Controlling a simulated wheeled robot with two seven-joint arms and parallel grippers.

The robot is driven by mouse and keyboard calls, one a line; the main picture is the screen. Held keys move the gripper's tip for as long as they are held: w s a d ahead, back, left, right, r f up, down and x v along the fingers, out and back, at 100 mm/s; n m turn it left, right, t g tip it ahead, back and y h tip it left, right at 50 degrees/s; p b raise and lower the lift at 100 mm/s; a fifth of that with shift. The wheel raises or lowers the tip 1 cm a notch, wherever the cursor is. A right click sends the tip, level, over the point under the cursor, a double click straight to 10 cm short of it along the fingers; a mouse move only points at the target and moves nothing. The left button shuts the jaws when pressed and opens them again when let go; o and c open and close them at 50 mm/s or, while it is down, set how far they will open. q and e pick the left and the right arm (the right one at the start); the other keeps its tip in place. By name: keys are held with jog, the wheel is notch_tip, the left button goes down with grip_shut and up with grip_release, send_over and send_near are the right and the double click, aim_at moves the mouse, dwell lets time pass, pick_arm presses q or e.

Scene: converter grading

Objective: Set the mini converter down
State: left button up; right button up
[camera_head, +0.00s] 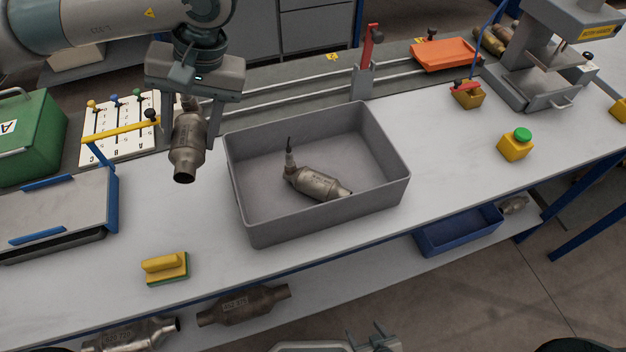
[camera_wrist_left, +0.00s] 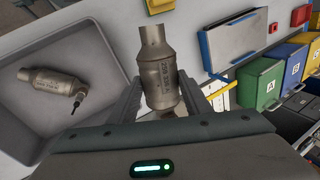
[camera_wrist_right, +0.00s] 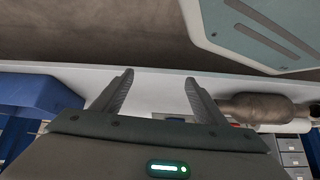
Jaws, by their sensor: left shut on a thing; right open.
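The mini converter (camera_head: 188,140) is a small brownish metal can with a short pipe at its lower end. My left gripper (camera_head: 190,112) is shut on it and holds it hanging upright above the bench, left of the grey bin. It also shows between the fingers in the left wrist view (camera_wrist_left: 160,75). A second converter (camera_head: 317,184) with a sensor and short lead lies in the grey bin (camera_head: 325,222). My right gripper (camera_wrist_right: 158,95) is open and empty, low in front of the bench; its tips show at the bottom of the head view (camera_head: 372,340).
A grey blue-edged tray or plate (camera_head: 60,208) lies at the left, near a white board with coloured pegs (camera_head: 130,135) and a yellow bar (camera_head: 122,130). A yellow-green sponge block (camera_head: 165,267) sits near the front edge. Converters (camera_head: 243,305) lie on the shelf below.

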pick_arm(q)
jog(key=d+r+m+t+h+p, duration=0.1)
jog(key=d+m+h+p, duration=0.3)
jog(key=d+m, duration=0.8)
jog(key=w+d+r+m+h+p, duration=0.1)
jog(key=d+m+h+p, duration=0.3)
jog(key=d+m, duration=0.9)
jog(key=r+m, duration=0.1)
jog(key=m, duration=0.7)
jog(key=shift+r+t, duration=0.25)
jog(key=shift+t, duration=0.15)
pick_arm(e)
jog(key=s+d+f+g+h, duration=0.1)
jog(key=s+d+g, duration=0.2)
jog(key=s, duration=0.7)
jog(key=s+d+g+h, duration=0.1)
jog(key=s+d+g, duration=0.2)
jog(key=s+d, duration=0.3)
jog(key=s, duration=0.5)
jog(key=shift+s+f, duration=0.3)
jog(key=shift+f, duration=0.1)
pick_arm(q)
jog(key=shift+w+a+p, duration=0.15)
jog(key=shift+p, duration=0.2)
